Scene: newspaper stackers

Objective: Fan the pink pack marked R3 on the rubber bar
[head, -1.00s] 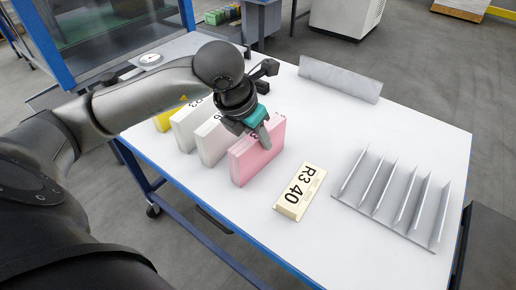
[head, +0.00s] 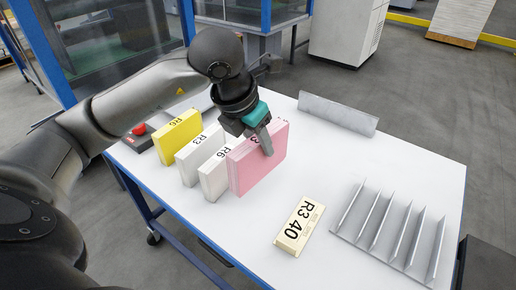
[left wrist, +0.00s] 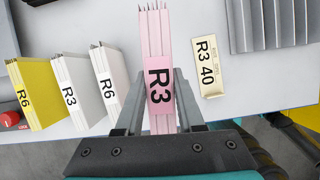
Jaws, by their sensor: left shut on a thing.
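The pink pack (head: 262,162) is an upright slab of several sheets with slightly spread edges. In the left wrist view its top label reads R3 (left wrist: 159,86). My left gripper (head: 264,143) is shut on the pink pack from above, one finger on each side. The pack appears raised above the white table, to the right of the white packs. A long grey bar (head: 337,113), probably the rubber bar, lies along the table's far edge, apart from the pack. My right gripper is not in view.
Two white packs marked R3 (head: 195,160) and R6 (head: 212,180) stand left, beside a yellow R6 pack (head: 177,138). A cream block marked R3 40 (head: 298,225) lies near the front. A finned grey rack (head: 392,240) stands right. The table's middle is clear.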

